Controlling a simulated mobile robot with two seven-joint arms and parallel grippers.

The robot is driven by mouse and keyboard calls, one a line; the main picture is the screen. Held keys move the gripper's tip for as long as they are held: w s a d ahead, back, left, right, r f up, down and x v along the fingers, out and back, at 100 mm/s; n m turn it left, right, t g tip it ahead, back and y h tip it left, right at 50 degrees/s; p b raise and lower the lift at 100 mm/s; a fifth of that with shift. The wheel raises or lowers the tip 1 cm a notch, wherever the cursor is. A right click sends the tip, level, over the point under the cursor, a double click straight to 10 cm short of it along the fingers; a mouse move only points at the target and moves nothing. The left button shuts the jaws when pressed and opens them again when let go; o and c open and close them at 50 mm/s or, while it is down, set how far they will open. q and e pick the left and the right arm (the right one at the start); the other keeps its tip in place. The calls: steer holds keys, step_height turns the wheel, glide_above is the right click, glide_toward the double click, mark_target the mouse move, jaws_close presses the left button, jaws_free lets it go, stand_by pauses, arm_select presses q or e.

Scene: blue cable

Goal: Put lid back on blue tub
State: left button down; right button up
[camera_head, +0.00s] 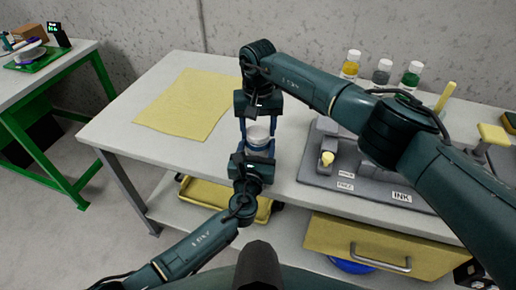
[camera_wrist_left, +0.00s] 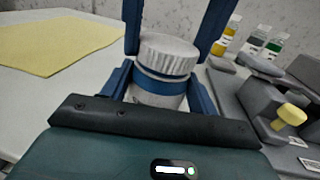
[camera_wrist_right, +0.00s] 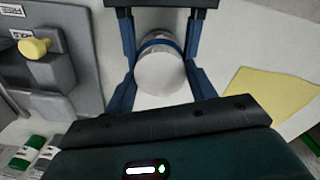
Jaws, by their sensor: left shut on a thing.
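The tub (camera_wrist_left: 157,92) is a pale jar with a blue band; it stands upright between the blue fingers of my left gripper (camera_head: 259,152), which is shut on it. A ribbed white lid (camera_wrist_left: 168,52) sits on top of the tub, looking level; in the right wrist view its round top (camera_wrist_right: 160,73) faces the camera. My right gripper (camera_head: 258,121) reaches over from behind, with its fingers apart on both sides of the lid. It looks open. Any small gap between these fingers and the lid is hard to see.
A yellow sheet (camera_head: 184,104) lies left on the white table (camera_head: 130,95). A grey fixture (camera_head: 330,172) labelled INK, with a yellow knob (camera_head: 327,158), stands right. Jars with yellow, grey and green labels (camera_head: 382,72) stand behind. A green bench (camera_head: 75,65) is far left.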

steer(key=c, duration=0.6)
steer(key=m, duration=1)
steer(key=shift+m, duration=0.3)
steer(key=m, duration=0.6)
steer(key=shift+m, duration=0.3)
steer(key=m, duration=0.6)
steer(key=shift+m, duration=0.3)
steer(key=m, duration=0.6)
steer(key=shift+f, duration=0.1)
arm_select(q)
steer(key=shift+a, duration=0.1)
arm_select(e)
steer(key=m, duration=1.3)
steer(key=shift+m, duration=0.3)
steer(key=m, duration=0.4)
steer(key=shift+m, duration=0.4)
steer(key=o, duration=1.2)
